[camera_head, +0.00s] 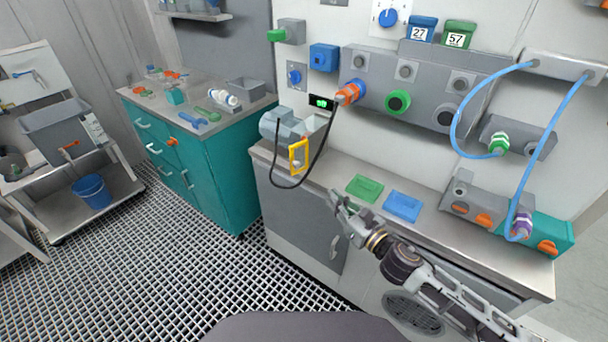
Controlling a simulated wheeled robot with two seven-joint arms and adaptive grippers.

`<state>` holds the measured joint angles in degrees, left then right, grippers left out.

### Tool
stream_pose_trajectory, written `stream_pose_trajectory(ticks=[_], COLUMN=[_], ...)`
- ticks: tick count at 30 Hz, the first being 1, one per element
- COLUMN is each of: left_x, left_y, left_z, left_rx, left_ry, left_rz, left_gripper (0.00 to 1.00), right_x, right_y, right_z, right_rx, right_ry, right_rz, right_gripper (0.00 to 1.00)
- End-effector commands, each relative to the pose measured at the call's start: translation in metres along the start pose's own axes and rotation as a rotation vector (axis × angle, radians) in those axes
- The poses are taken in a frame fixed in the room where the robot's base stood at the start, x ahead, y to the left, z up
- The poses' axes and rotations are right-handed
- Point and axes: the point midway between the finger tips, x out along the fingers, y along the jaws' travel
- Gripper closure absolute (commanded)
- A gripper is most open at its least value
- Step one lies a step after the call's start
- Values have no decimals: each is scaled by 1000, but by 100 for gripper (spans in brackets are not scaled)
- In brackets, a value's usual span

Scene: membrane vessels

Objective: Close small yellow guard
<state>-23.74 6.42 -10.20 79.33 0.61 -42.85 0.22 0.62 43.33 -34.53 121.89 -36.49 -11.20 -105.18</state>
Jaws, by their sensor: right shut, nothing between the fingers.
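The small yellow guard (292,158) is an upright rectangular frame at the left end of the bench. It stands at the front of a grey motor-like device (284,124), and a grey part shows through its opening. I cannot tell its exact hinge angle. My right gripper (336,200) is shut and empty. It is in front of the bench edge, to the right of and below the guard in the picture, and apart from it. My left gripper is not in view.
A black cable (273,170) loops around the guard's left side and up to an orange connector (350,92). A green tray (365,188) and a blue tray (402,206) lie on the bench (440,232). A teal cabinet (215,165) stands left, beyond a gap.

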Motion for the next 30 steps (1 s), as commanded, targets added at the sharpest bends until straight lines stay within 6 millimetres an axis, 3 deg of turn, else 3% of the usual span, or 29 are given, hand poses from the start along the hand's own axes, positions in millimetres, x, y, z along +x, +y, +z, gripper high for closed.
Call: stream_pose_trajectory(ticks=[17, 30], left_x=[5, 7], left_y=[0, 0], left_z=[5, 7], left_rx=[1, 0], left_ry=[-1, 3], left_rz=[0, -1], left_gripper=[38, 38], right_x=[1, 21], right_y=[3, 4], right_z=[-1, -1], right_rx=[-66, -65], right_ry=[-1, -2], right_rz=[30, 29], right_gripper=[100, 100])
